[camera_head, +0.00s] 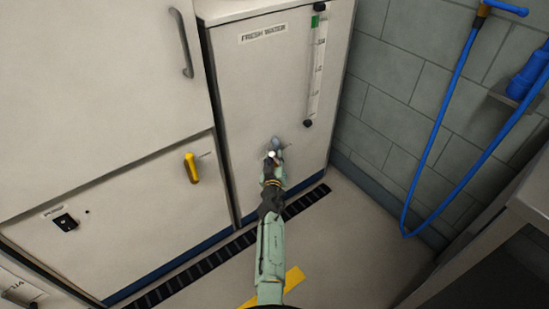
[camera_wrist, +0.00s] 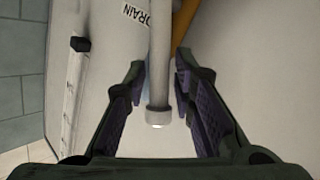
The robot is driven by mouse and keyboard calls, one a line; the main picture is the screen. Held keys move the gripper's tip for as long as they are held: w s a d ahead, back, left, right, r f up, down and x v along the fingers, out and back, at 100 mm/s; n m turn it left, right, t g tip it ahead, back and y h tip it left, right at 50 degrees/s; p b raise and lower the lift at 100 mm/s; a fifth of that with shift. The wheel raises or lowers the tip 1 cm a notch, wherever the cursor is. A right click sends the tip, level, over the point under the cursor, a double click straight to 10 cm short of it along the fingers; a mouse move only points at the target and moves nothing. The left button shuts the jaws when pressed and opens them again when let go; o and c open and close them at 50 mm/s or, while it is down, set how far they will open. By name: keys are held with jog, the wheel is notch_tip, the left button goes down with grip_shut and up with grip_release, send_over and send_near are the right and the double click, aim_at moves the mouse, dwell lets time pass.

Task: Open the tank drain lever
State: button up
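The tank is the white cabinet (camera_head: 285,75) marked FRESH WATER. A grey fitting (camera_head: 277,143) on its lower front is partly hidden by my gripper (camera_head: 272,158). In the wrist view my gripper (camera_wrist: 160,72) is open. A pale grey round bar (camera_wrist: 159,95) with a collared end, which looks like the drain lever, lies between the two fingers. Gaps show beside the bar, so the fingers do not appear to grip it. A DRAIN label (camera_wrist: 136,14), turned in the picture, is on the panel beside the bar.
A level gauge (camera_head: 317,70) runs up the tank front. A yellow lever (camera_head: 191,167) is on the left cabinet (camera_head: 130,220). A blue hose (camera_head: 440,120) hangs by the block wall at right. A dark floor grate (camera_head: 210,262) runs along the cabinet base.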

jog(key=shift+o, duration=0.9)
jog(key=shift+s, duration=0.5)
jog(key=s+r, duration=0.1)
jog(key=s, duration=1)
jog(key=shift+a, duration=0.4)
